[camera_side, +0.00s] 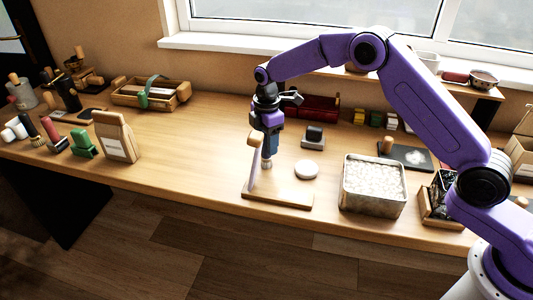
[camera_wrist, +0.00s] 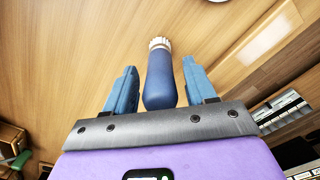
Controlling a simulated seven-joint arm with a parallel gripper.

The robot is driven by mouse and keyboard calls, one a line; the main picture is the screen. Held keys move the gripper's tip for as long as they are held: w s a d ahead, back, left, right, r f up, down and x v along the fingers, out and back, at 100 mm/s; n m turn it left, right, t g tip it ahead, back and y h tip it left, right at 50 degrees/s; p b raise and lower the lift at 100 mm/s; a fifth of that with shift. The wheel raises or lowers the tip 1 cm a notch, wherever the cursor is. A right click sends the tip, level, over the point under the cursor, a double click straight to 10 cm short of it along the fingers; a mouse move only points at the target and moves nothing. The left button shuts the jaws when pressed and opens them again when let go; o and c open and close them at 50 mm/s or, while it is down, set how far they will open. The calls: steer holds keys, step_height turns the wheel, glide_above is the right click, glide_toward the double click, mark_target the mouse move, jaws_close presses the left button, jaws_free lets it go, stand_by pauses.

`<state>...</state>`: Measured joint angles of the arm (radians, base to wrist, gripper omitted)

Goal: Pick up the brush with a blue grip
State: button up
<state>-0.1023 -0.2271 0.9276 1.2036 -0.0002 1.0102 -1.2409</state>
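The brush has a dark blue grip and pale bristles. In the wrist view the brush (camera_wrist: 160,78) lies between my two blue fingers, its bristles pointing away from the camera. A narrow gap shows on each side of the grip. My gripper (camera_wrist: 161,85) is open around it, with no clear contact. In the side view my gripper (camera_side: 270,142) points down over the table, and the brush's pale bristle end (camera_side: 267,164) shows below it, roughly upright. Whether the bristles touch the surface is not clear. My fingers hide part of the grip in the side view.
A wooden stand (camera_side: 290,199) with an upright part is close in front of my gripper. A white disc (camera_side: 306,169) and a tin of pale pieces (camera_side: 373,207) are to the right. Open table (camera_side: 190,160) lies between the bag and stand.

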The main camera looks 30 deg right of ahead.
jaws_close()
steer(key=shift+r, duration=0.1)
steer(key=shift+r, duration=0.5)
step_height(320, 180, up, 2)
steer(key=shift+r, duration=0.15)
steer(key=s+d+r, duration=0.3)
steer(key=s+r, duration=0.6)
steer(key=s, duration=0.4)
steer(key=shift+s+d+r, duration=0.25)
steer(key=shift+d+r, duration=0.05)
steer(key=shift+d, duration=0.1)
